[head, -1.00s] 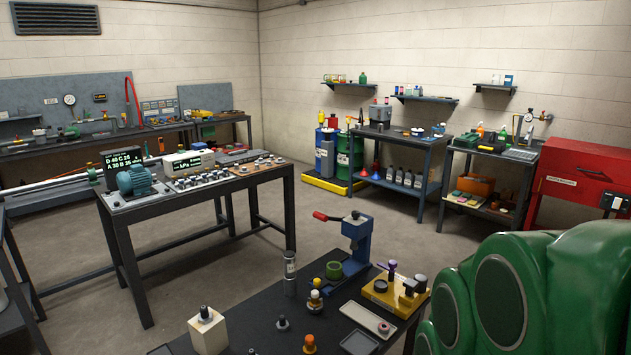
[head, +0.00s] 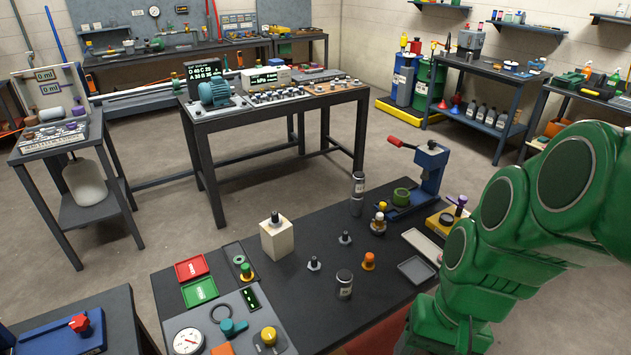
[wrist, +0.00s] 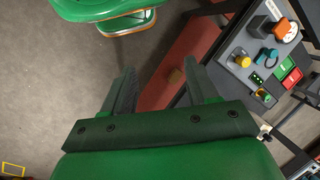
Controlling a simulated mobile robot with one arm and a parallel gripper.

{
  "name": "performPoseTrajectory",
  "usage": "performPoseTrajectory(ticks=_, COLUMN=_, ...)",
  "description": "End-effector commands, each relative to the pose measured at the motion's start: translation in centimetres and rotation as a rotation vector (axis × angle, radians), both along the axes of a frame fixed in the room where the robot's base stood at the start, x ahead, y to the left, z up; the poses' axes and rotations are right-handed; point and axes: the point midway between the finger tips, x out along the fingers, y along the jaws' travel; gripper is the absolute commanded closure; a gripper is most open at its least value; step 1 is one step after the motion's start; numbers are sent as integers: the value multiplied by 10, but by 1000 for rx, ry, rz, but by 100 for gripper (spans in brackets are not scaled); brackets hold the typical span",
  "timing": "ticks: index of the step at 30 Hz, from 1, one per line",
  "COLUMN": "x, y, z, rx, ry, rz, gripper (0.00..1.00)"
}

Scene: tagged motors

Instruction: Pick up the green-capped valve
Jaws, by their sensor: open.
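The green-capped valve (head: 246,271) stands near the left end of the dark workbench (head: 300,235) in the head view. It has a brass-coloured lower part and stands beside the green and red trays. In the wrist view a small green-topped piece (wrist: 266,97), apparently this valve, shows at the right. My gripper (wrist: 160,78) is open, with nothing between its two dark fingers. It points down over a reddish surface and floor, well to the side of the valve. The gripper is outside the head view.
A red tray (head: 190,267) and a green tray (head: 199,291) lie left of the valve. A control panel (head: 205,322) with gauge and yellow knob (head: 268,336) is in front. A pale block (head: 276,239) stands right of it. Bottles and a blue press (head: 430,170) stand further right.

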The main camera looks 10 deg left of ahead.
Motion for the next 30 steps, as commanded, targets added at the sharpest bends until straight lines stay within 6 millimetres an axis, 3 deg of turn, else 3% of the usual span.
performPoseTrajectory(ticks=3, x=18, y=34, z=-3, rx=87, ry=29, rz=-17, gripper=41)
performPoseTrajectory(ticks=15, x=68, y=138, z=-5, rx=346, ry=162, rz=-141, gripper=41)
performPoseTrajectory(ticks=30, x=136, y=248, z=-19, rx=580, ry=400, rz=-410, gripper=41)
